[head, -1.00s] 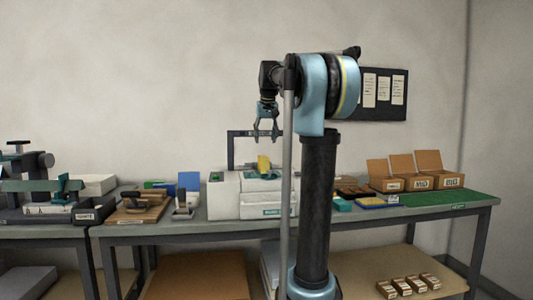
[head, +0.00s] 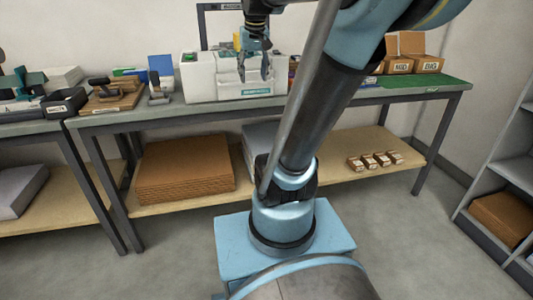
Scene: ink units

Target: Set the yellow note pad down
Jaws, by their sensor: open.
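My gripper (head: 254,72) is open, pointing down in front of the white machine (head: 212,82) on the workbench. I see nothing held between its fingers. A small yellow piece (head: 237,42) shows just left of the gripper, at the top of the machine and partly hidden by the gripper. I cannot tell whether it is the yellow note pad, or whether the gripper touches it.
The workbench (head: 150,117) holds a wooden board with a stamp (head: 107,100), a blue upright piece (head: 160,65) and open boxes (head: 428,63). A green mat (head: 440,82) lies at the right end. My arm hides the bench's middle right. Brown sheets (head: 185,170) lie on the lower shelf.

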